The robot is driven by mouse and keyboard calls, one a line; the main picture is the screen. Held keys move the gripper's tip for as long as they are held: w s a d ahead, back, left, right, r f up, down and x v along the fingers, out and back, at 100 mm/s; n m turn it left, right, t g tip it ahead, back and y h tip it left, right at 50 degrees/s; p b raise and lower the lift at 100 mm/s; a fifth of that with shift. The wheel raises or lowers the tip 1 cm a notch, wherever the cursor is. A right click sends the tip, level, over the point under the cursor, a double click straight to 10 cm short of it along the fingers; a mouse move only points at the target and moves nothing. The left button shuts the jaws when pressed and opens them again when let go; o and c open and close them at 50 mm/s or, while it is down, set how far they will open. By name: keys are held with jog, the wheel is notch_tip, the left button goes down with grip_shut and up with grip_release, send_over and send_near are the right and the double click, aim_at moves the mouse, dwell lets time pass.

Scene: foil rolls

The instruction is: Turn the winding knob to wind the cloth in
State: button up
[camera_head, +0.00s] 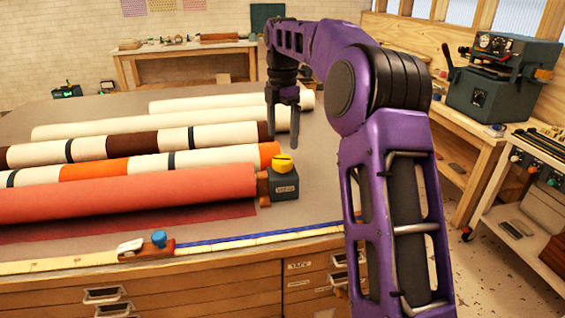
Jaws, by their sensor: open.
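A yellow winding knob (283,164) sits on top of a small dark box (283,184) at the right end of a thick red cloth roll (130,194). A flap of darker red cloth (130,224) lies flat on the table in front of the roll. My gripper (283,140) hangs pointing down, behind and above the knob in the picture, at the end of my purple arm. Its fingers are open with nothing seen between them. I cannot tell exactly how far the fingertips are from the knob.
Striped rolls (110,168) and cream rolls (170,119) lie behind the red roll on the large table (325,175). A ruler strip and a blue-knobbed slider (158,240) lie along the front edge. Bare table lies right of the box. A machine (492,80) stands on the right bench.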

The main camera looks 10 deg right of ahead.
aim_at(283, 159)
notch_tip(283, 159, down, 7)
jog(key=shift+f+b, duration=0.1)
jog(key=shift+b, duration=0.5)
jog(key=c, duration=1.4)
